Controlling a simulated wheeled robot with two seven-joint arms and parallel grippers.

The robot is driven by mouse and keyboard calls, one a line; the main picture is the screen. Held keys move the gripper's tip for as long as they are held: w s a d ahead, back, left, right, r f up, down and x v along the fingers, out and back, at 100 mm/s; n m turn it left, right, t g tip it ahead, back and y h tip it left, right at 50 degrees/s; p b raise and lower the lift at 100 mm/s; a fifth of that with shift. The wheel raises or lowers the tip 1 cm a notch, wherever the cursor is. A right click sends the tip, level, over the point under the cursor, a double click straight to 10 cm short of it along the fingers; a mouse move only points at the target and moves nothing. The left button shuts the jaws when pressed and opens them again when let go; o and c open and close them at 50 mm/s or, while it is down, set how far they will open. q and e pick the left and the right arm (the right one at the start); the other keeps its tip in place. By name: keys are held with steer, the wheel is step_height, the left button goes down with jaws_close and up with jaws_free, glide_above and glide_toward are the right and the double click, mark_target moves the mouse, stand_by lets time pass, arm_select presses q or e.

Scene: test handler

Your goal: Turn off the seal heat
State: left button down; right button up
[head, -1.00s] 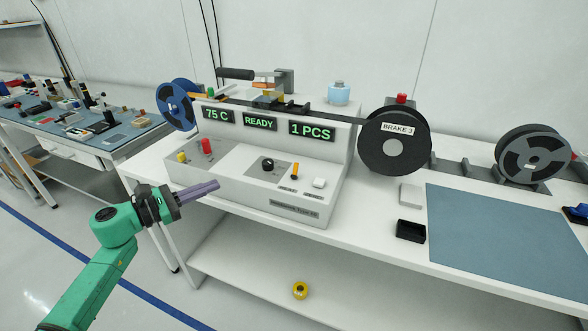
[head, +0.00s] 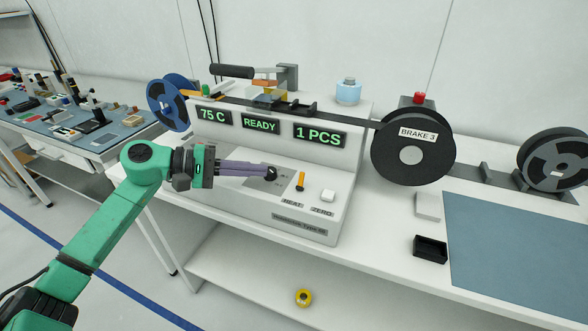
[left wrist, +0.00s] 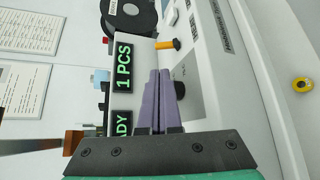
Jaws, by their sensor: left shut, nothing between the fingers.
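The taping machine (head: 290,222) stands on the white bench. Its panel has an orange lever (head: 300,181) above the HEAT label and a white button (head: 328,195) above ZERO. A black knob (head: 271,174) sits left of the lever. Displays read 75 C, READY and 1 PCS. My left gripper (head: 264,171) is shut and empty, its purple fingers pointing right, tips at the black knob in the picture; contact cannot be told. The lever stands beyond the tips, and also shows in the left wrist view (left wrist: 168,44). My right gripper is not in view.
A black reel (head: 437,150) labelled BRAKE 3 stands right of the machine. A black tray (head: 430,248) and a blue-grey mat (head: 520,240) lie on the bench. A blue reel (head: 168,100) is at the left. A yellow roll (head: 303,298) lies on the lower shelf.

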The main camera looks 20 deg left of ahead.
mark_target(293, 183)
arm_select(q)
steer(key=p+x, duration=0.3)
steer(key=x, duration=0.5)
steer(key=shift+w+d+p, duration=0.2)
steer(key=shift+d+p, duration=0.05)
steer(key=shift+p, duration=0.1)
steer(key=shift+w+d+f, duration=0.1)
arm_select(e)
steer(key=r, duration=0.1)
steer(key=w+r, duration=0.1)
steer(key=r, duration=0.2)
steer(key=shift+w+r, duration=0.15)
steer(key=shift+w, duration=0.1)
